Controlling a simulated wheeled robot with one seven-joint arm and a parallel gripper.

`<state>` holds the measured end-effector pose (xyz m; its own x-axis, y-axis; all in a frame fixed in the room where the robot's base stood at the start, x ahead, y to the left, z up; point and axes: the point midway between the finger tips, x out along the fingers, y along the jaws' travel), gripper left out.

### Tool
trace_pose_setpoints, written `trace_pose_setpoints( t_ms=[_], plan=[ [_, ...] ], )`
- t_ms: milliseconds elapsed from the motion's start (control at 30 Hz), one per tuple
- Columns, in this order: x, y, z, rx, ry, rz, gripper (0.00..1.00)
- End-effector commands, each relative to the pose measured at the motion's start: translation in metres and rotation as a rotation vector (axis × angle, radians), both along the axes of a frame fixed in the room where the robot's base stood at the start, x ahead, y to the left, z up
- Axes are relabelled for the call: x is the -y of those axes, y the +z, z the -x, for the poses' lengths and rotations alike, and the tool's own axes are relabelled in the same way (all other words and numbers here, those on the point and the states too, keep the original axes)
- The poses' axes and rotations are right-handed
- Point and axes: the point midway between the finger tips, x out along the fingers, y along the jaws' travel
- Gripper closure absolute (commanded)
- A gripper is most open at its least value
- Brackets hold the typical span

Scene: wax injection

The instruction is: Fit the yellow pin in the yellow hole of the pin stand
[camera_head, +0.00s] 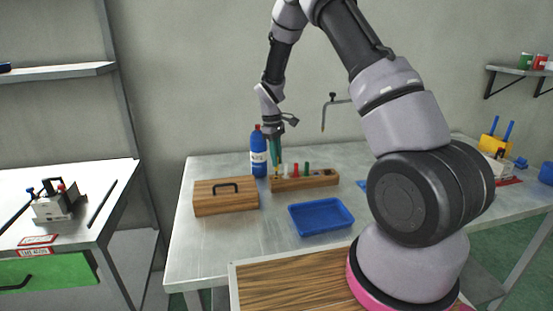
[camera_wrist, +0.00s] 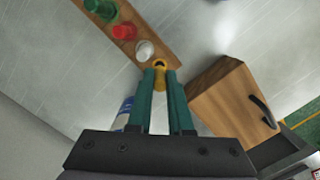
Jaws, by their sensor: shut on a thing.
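The wooden pin stand (camera_head: 318,181) lies on the grey table, with white, red and green pins standing in it. In the wrist view the stand (camera_wrist: 148,27) runs from the upper left to the middle, with the green (camera_wrist: 103,11), red (camera_wrist: 124,31) and white (camera_wrist: 145,50) pins in a row. My gripper (camera_wrist: 160,72) is shut on the yellow pin (camera_wrist: 160,83) at the stand's near end. In the head view my gripper (camera_head: 275,160) points down over the stand's left end. A yellow ring with a dark centre shows at the fingertips. I cannot tell how deep the pin sits.
A blue bottle (camera_head: 258,158) with a red cap stands just left of my gripper. A wooden box (camera_head: 226,199) with a black handle is in front of it. A blue tray (camera_head: 321,218) lies in front of the stand. The table between box and tray is clear.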

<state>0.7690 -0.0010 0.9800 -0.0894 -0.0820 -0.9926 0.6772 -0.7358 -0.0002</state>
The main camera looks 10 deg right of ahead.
Motion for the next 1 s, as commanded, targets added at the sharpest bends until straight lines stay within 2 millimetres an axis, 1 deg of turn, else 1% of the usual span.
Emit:
trace_pose_setpoints(
  t_ms=[267,1000],
  plan=[
    [0.000,-0.002,0.000,0.000,0.000,0.000,1.00],
    [0.000,-0.021,0.000,-0.001,0.000,-0.001,1.00]
  ],
)
